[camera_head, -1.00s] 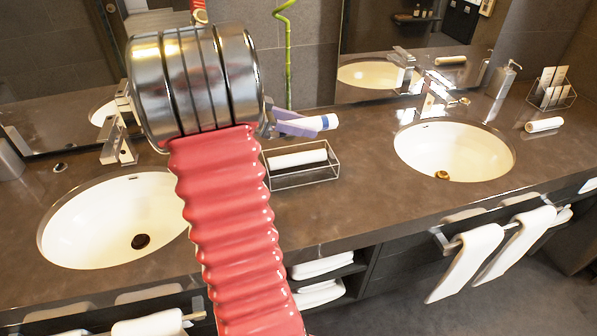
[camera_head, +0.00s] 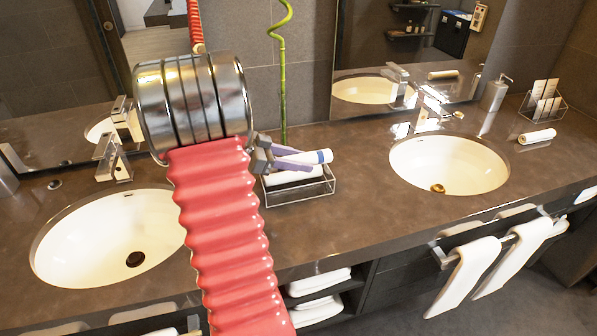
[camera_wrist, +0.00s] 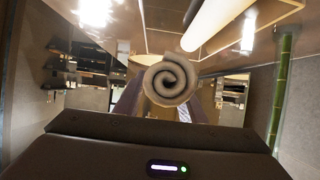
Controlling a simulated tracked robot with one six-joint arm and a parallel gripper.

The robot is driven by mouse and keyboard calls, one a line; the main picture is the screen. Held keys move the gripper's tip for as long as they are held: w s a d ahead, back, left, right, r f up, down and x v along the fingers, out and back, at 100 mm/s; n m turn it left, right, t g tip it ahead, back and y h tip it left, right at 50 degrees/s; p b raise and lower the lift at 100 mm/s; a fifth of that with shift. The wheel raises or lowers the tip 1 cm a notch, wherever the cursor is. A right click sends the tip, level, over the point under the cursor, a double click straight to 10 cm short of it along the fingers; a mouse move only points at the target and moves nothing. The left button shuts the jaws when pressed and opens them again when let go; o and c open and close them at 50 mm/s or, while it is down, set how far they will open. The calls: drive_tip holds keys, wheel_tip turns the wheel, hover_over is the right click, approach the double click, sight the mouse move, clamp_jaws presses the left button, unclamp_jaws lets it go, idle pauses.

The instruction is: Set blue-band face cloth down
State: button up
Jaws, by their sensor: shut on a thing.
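The blue-band face cloth (camera_head: 318,157) is a rolled white cloth with a blue band near its right end. My gripper (camera_head: 290,160) is shut on it and holds it over or just at the wire tray (camera_head: 322,189) between the two basins. In the wrist view the rolled end of the cloth (camera_wrist: 168,82) shows as a spiral between my fingers. Another white rolled cloth (camera_head: 287,177) lies in the tray, partly hidden by my gripper. I cannot tell whether the held cloth touches it.
The left basin (camera_head: 90,250) and right basin (camera_head: 450,165) flank the tray. A green bamboo stalk (camera_head: 282,80) stands behind it. A rolled cloth (camera_head: 537,136), a soap dispenser (camera_head: 496,93) and a card rack (camera_head: 543,106) are at the right. The counter before the tray is clear.

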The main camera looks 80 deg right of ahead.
drive_tip(key=shift+f, duration=1.8)
drive_tip(key=shift+f, duration=0.65)
drive_tip(key=o, duration=1)
drive_tip(key=shift+f, duration=0.1)
drive_tip(key=shift+a, duration=0.1)
drive_tip(key=shift+r, duration=0.5)
drive_tip(key=v, duration=1.2)
drive_tip(key=shift+r, duration=0.25)
drive_tip(key=shift+w, duration=0.1)
